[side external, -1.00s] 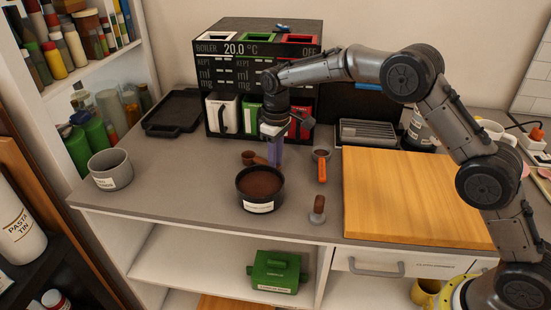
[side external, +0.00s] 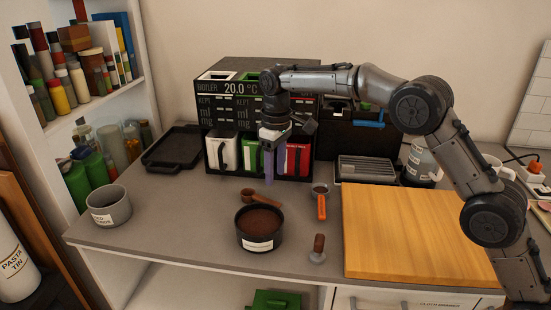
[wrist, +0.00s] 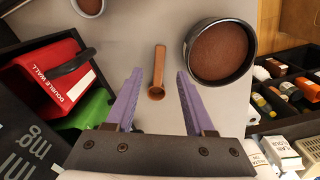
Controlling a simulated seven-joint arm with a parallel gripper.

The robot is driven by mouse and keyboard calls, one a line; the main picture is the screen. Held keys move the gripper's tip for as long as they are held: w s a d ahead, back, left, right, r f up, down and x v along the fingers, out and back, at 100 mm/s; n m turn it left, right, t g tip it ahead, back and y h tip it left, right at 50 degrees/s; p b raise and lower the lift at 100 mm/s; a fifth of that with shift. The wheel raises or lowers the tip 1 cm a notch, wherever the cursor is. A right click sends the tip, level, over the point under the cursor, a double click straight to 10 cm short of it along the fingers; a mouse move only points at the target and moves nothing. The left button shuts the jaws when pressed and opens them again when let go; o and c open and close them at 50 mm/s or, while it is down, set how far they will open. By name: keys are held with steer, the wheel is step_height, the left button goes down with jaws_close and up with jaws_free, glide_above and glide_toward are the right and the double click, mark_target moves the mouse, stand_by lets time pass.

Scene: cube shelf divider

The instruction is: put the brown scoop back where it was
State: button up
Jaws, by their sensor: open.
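The brown scoop (side external: 265,198) lies on the grey counter, just behind the black tin of brown powder (side external: 260,226). In the wrist view the scoop (wrist: 158,68) lies between the lines of my two purple fingers, its small round bowl nearest me and its handle pointing away. The tin (wrist: 222,52) stands to its right there, apart from it. My gripper (side external: 268,182) is open and empty, raised above the counter behind the scoop; its spread fingers also show in the wrist view (wrist: 158,76). Nothing hides the scoop.
The black boiler unit (side external: 228,110) with coloured containers stands close behind my gripper. A grey pot (side external: 109,206) stands left; the counter between is clear.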

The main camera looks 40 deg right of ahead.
steer(key=s+d+r+m+t, duration=0.1)
steer(key=s+d+r, duration=0.2)
steer(key=s+r, duration=0.5)
steer(key=s+d+r+m+t, duration=0.1)
steer(key=s+d+r+t, duration=0.15)
steer(key=s+r, duration=0.55)
steer(key=s+d+f+m+t, duration=0.1)
steer(key=s+f, duration=0.4)
steer(key=s, duration=0.6)
steer(key=s+d+f+m+t, duration=0.1)
steer(key=s+d+f, duration=0.2)
steer(key=s, duration=0.8)
step_height(320, 180, down, 2)
steer(key=shift+s+f+m, duration=0.15)
steer(key=shift+s+m, duration=0.1)
steer(key=shift+m, duration=0.05)
